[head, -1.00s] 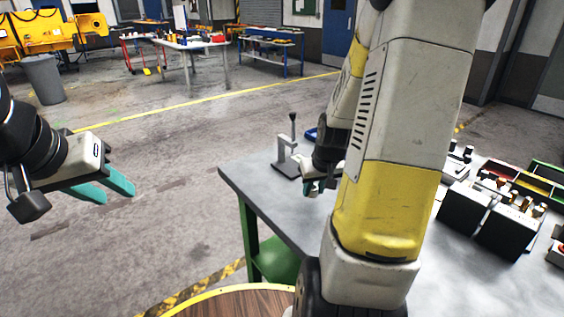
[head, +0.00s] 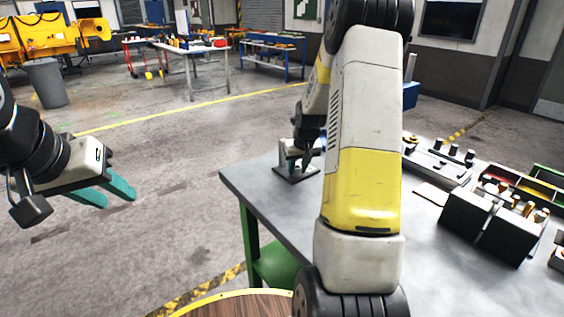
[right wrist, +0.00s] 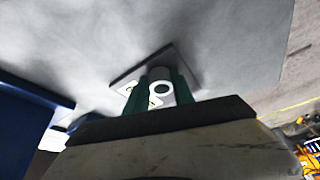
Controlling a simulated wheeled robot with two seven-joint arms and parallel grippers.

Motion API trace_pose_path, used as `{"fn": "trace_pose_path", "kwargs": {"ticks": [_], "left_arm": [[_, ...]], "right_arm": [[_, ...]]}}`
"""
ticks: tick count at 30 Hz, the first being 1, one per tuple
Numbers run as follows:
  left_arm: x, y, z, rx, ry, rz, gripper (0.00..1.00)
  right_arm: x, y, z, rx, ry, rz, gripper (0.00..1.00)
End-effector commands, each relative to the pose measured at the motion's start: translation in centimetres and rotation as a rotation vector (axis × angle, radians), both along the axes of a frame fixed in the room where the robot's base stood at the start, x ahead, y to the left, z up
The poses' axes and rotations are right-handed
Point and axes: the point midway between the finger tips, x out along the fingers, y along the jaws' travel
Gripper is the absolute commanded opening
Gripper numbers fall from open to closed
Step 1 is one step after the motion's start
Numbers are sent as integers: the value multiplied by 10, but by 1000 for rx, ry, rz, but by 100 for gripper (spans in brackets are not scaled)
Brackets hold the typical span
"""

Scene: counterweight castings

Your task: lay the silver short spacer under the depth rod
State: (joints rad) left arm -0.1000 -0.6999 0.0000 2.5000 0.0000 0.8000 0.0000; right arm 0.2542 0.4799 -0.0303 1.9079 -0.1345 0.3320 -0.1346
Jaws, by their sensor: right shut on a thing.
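The depth rod stand (head: 287,152) is at the far left corner of the table, mostly hidden behind my right gripper (head: 303,163). In the right wrist view the stand's base plate (right wrist: 185,58) lies beyond the fingers. My left gripper (head: 119,197) is open and empty, off the table's left side.
The grey table (head: 262,205) holds dark blocks with round pieces (head: 490,222), a rack with black knobs (head: 437,160) and coloured bins (head: 535,185) at the right. A blue object (right wrist: 30,125) is at the left in the wrist view. The table's front middle is clear.

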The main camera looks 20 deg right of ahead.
Motion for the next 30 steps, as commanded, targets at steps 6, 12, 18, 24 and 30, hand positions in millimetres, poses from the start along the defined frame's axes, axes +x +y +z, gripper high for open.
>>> {"fn": "trace_pose_path", "kwargs": {"ticks": [6,12,18,24,30], "left_arm": [[0,0,0,0,0,0,36],[0,0,0,0,0,0,36],[0,0,0,0,0,0,36],[0,0,0,0,0,0,36],[0,0,0,0,0,0,36]], "right_arm": [[1,0,-1,-1,-4,0,0],[0,0,-4,-1,-4,0,32],[0,0,-4,-1,-4,0,51],[0,0,-3,-1,-4,0,51],[-4,0,14,-2,-8,-1,51]]}}
